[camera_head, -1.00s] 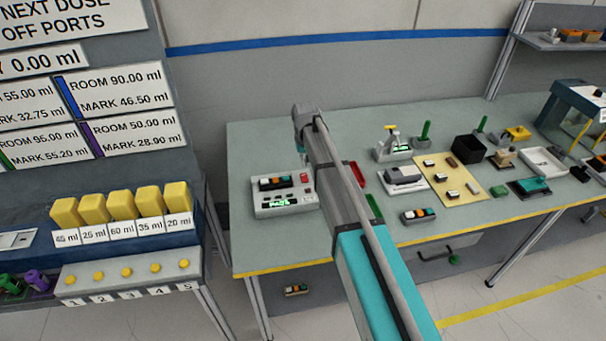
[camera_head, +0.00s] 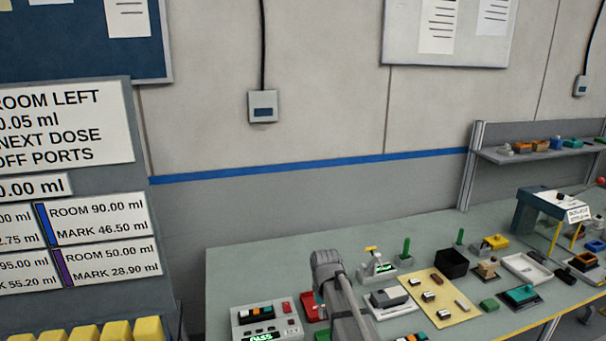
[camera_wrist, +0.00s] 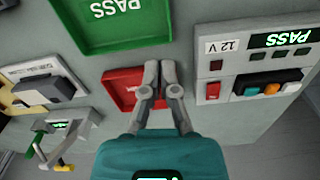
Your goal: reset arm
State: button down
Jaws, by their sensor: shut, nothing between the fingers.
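My gripper (camera_wrist: 160,82) shows in the wrist view with its two grey fingers close together and nothing between them. It hangs above the bench, over the right part of a red tray (camera_wrist: 120,88). In the head view my arm rises from the bottom edge, and my fingers cannot be made out there. The tester (camera_wrist: 255,62) marked 12 V, with a lit PASS display, is right of my fingers in the wrist view. It also shows in the head view (camera_head: 246,317).
A green tray (camera_wrist: 125,40) marked PASS lies beside the red one. A yellow board (camera_head: 440,312), a black bin (camera_head: 452,262) and a white tray (camera_head: 524,267) stand right of my arm. A panel of volume signs (camera_head: 102,262) stands left. The bench's back left is clear.

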jog(key=s+d+m, duration=0.1)
jog(key=s+d, duration=1)
jog(key=s, duration=0.5)
jog(key=shift+d+m, duration=0.15)
jog(key=shift+m, duration=0.25)
